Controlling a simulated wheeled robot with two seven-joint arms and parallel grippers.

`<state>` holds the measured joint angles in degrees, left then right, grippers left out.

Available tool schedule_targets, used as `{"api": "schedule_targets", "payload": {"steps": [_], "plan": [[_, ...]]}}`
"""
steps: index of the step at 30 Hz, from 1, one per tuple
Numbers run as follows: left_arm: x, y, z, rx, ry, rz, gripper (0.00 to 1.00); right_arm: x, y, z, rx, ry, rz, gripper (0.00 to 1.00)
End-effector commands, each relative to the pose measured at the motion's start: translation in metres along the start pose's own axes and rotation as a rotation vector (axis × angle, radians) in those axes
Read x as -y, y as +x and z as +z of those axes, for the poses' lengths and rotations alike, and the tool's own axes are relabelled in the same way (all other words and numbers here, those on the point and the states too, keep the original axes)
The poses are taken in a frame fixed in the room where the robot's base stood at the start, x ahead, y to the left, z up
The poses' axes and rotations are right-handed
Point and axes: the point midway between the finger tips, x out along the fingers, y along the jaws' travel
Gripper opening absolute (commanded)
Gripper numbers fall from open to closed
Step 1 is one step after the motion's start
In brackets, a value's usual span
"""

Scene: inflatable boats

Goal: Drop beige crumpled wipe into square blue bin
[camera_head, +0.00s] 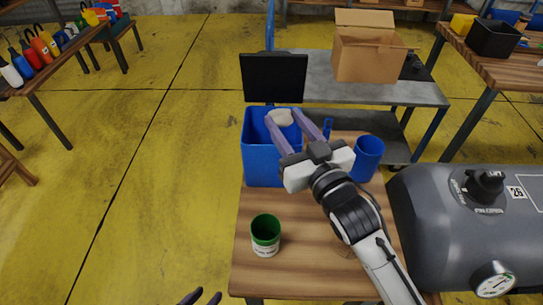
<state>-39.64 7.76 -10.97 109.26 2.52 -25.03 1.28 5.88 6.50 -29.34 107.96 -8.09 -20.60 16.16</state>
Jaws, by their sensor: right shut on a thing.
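The beige crumpled wipe (281,116) is a small pale lump between the fingertips of my right gripper (286,117). The gripper's purple fingers are shut on it. The square blue bin (258,165) stands at the back left of the wooden table (300,225). The wipe and the fingertips appear over the bin's open top; the height above its rim is hard to judge. My right gripper and wrist hide the bin's right part.
A green can (265,235) stands at the table's front left, and a round blue container (367,158) right of the bin. A black panel (273,77) rises behind the bin. The yellow floor (150,200) at left is clear.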

Motion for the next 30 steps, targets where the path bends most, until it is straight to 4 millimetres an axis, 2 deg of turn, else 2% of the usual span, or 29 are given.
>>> {"api": "schedule_targets", "payload": {"steps": [1,3,12,13,16,25,30], "plan": [[0.001,0.007,0.008,0.001,0.000,0.000,0.31,0.000,0.000,0.009,-0.001,-0.001,0.000,0.19],[0.001,0.010,0.010,0.002,0.001,0.000,0.31,0.000,0.000,0.012,-0.001,-0.001,0.000,0.19],[0.002,0.010,0.006,-0.005,0.002,-0.001,0.31,0.000,0.000,0.011,-0.001,-0.001,0.000,0.19],[0.002,0.010,0.005,-0.006,0.002,-0.001,0.31,0.000,0.000,0.011,-0.001,-0.001,0.000,0.45],[0.002,0.011,0.002,-0.012,0.003,-0.001,0.31,0.000,0.000,0.011,-0.001,-0.001,0.000,0.62],[0.002,0.011,0.000,-0.016,0.003,-0.001,0.31,0.000,0.000,0.009,-0.001,-0.001,0.000,0.62],[0.002,0.009,-0.001,-0.015,0.003,-0.002,0.31,0.000,0.000,-0.010,-0.005,-0.003,0.000,0.62]]}}
